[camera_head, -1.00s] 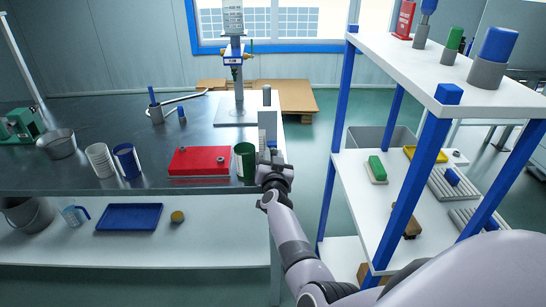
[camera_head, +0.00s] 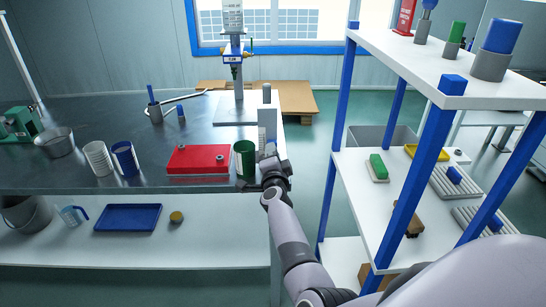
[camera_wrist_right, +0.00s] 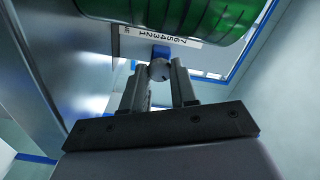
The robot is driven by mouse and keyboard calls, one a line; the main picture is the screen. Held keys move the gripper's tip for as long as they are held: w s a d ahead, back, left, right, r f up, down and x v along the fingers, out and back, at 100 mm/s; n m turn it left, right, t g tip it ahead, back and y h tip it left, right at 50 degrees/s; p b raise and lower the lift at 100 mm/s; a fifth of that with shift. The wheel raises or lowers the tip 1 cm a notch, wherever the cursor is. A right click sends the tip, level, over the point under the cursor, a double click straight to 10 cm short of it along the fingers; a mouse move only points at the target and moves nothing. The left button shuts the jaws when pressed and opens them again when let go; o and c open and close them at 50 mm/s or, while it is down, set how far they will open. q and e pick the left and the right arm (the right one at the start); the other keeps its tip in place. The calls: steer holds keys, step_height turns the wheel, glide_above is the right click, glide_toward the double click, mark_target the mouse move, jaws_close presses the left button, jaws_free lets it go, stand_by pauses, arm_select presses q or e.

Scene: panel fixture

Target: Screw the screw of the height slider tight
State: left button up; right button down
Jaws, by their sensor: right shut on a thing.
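In the right wrist view a grey round screw head (camera_wrist_right: 160,69) sits between the two fingertips of my right gripper (camera_wrist_right: 159,74), which is shut on it. The blue height slider (camera_wrist_right: 161,51) shows just behind the screw. A white strip with a row of numbers (camera_wrist_right: 190,40) runs beside the slider. In the head view my right gripper (camera_head: 271,160) is at the right edge of the metal table, close to a pale upright fixture (camera_head: 267,117). The screw and slider are hidden there by the gripper and distance. My left gripper is not in view.
A green cylinder (camera_head: 244,159) stands very near my right gripper and fills the top of the wrist view (camera_wrist_right: 175,12). A red box (camera_head: 198,160) is to its left. A white shelf rack with blue posts (camera_head: 400,182) stands to the right.

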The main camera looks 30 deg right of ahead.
steer(key=m+b, duration=0.1)
steer(key=m, duration=0.5)
steer(key=shift+m+b, duration=0.45)
steer(key=shift+m, duration=0.85)
steer(key=c, duration=0.9)
jaws_free()
steer(key=shift+s, duration=0.1)
